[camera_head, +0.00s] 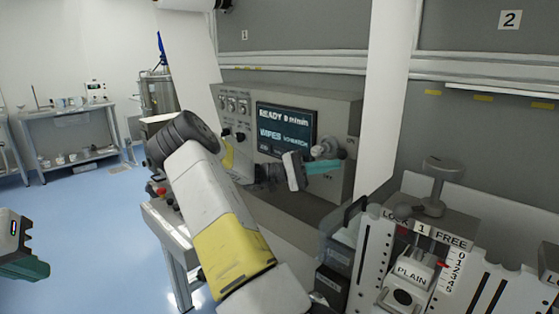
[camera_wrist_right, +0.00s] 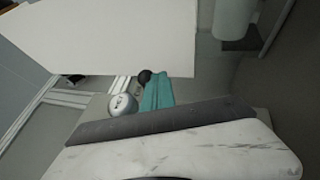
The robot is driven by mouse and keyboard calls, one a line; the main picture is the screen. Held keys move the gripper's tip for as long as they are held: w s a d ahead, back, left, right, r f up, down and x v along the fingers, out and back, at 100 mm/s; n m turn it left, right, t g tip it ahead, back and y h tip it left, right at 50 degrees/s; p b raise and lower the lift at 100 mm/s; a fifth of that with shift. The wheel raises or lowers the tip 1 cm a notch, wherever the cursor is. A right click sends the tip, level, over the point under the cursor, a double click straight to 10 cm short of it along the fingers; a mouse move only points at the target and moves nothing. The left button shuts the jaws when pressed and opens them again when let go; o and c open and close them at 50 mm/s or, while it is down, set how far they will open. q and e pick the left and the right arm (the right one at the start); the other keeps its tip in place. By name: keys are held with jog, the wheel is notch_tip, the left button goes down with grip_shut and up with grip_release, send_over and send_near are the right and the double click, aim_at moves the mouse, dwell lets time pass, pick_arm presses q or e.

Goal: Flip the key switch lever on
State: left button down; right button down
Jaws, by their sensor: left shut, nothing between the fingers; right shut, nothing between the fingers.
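The grey control console (camera_head: 345,112) has a lit screen (camera_head: 286,130) reading READY 0 m/min. A pale grey knob-like part (camera_head: 318,150) shows at its lower right, beside the teal fingers of my right gripper (camera_head: 338,165). It is probably the key switch lever; its on or off position cannot be read. In the right wrist view, the shut teal fingers (camera_wrist_right: 157,92) are next to a silver round part with a small label (camera_wrist_right: 122,105) and a black ball (camera_wrist_right: 144,77). Contact cannot be told. My left gripper (camera_head: 30,268) is shut and empty at the left edge.
A white upright post (camera_head: 390,100) stands right of the console. A machine with a PLAIN label (camera_head: 408,268) and a LOCK/FREE plate (camera_head: 440,236) fills the lower right. A shelf (camera_head: 75,135) is far left, with open blue floor (camera_head: 90,220) before it.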

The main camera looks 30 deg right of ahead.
dwell(0.3)
jog(key=v, duration=0.7)
jog(key=shift+w+a, duration=0.25)
jog(key=shift+w, duration=0.05)
jog(key=shift+f, duration=0.15)
